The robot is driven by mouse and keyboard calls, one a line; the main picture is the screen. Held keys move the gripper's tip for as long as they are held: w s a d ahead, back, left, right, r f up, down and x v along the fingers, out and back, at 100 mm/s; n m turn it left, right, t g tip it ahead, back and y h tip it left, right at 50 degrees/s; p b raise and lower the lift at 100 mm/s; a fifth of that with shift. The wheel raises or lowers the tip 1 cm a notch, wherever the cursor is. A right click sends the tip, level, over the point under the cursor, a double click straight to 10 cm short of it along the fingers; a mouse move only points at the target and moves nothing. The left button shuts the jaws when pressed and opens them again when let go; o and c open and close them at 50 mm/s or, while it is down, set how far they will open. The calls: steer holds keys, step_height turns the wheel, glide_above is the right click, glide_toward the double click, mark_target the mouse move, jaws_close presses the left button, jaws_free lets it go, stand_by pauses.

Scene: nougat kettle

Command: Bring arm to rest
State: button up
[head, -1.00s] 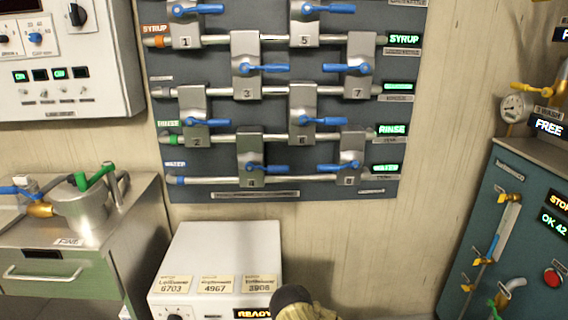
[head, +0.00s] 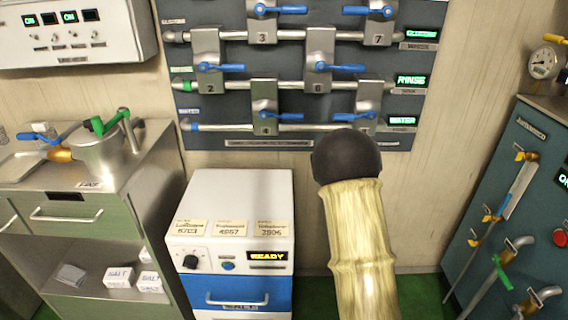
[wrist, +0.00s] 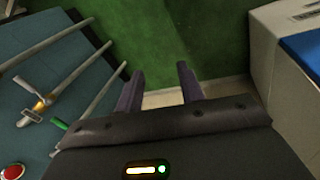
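My gripper (wrist: 160,88) shows in the wrist view with its two dark fingers apart and nothing between them. Beyond the fingers is green floor and a pale wall base. In the head view my arm rises at the lower middle, with a pale segmented sleeve and a dark rounded end in front of the valve panel. The gripper's fingers do not show in the head view.
The valve panel (head: 230,100) with blue levers is on the back wall. A white and blue cabinet (head: 240,190) stands left of my arm. A steel counter (head: 130,160) is at far left. A teal pipe cabinet (head: 520,165) stands right. Green floor lies between.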

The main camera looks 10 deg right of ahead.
steer(key=s+a+r+n+t+y, duration=0.1)
steer(key=a+r+n+y, duration=0.1)
steer(key=a+r, duration=0.6)
steer(key=a+r+n+t+y, duration=0.15)
steer(key=a+r, duration=0.35)
steer(key=r, duration=0.5)
steer(key=w+p+v, duration=0.3)
steer(key=p+v, duration=1.4)
steer(key=w+a+r+p+v, duration=0.1)
steer(key=w+p+v, duration=0.3)
steer(key=p+v, duration=1.3)
steer(key=shift+s+r+n+p, duration=0.2)
steer(key=shift+r+n+p, duration=0.15)
steer(key=shift+r+p, duration=0.1)
steer(key=shift+a+f, duration=0.1)
steer(key=shift+a, duration=0.05)
